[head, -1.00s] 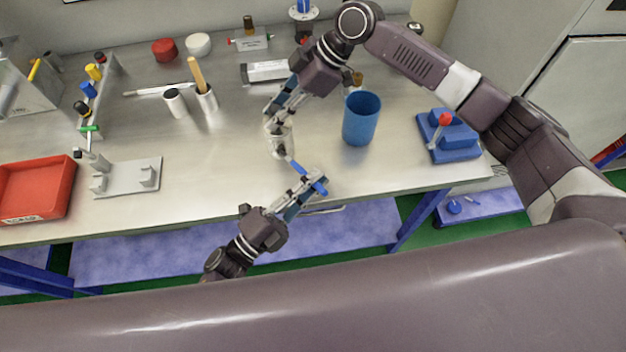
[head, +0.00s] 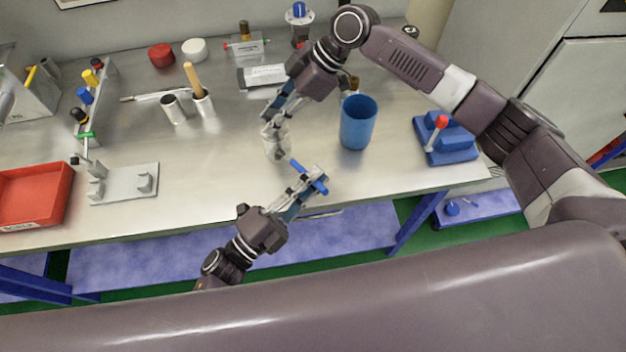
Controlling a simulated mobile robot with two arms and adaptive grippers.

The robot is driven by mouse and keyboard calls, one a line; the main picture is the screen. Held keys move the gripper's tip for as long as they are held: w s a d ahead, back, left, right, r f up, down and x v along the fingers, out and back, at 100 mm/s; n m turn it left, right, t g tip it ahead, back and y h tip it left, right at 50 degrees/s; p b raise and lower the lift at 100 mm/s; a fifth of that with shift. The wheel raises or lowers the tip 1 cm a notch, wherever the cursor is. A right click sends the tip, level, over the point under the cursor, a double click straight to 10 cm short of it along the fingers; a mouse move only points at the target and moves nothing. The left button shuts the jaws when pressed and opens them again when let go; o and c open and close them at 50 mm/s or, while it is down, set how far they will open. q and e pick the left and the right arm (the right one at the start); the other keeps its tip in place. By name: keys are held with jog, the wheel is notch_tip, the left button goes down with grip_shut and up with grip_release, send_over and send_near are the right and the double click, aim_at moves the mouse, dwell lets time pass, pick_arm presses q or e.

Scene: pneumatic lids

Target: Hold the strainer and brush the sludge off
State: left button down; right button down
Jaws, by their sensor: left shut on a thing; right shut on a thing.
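The strainer (head: 277,146) is a small, pale, see-through cylinder above the middle of the bench. My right gripper (head: 272,122), whose arm comes in from the right, is shut on its upper part. My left gripper (head: 312,178), near the bench's front edge, is shut on a blue brush (head: 297,166). The brush points up and left toward the strainer, with a small gap seeming to lie between them. The fingers hide part of the brush. Sludge on the strainer is too small to make out.
A blue bin (head: 358,124) stands just right of the strainer. A blue block with a red-knobbed lever (head: 446,140) is further right. A grey fixture plate (head: 124,184) and a red tray (head: 36,194) are at left. The bench between is clear.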

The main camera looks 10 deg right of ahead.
pick_arm(q)
jog(key=shift+r, duration=0.6)
jog(key=shift+d, duration=0.1)
jog(key=shift+f, duration=0.1)
jog(key=shift+f, duration=0.55)
jog(key=shift+f, duration=0.2)
jog(key=shift+f, duration=0.4)
jog(key=shift+f, duration=0.15)
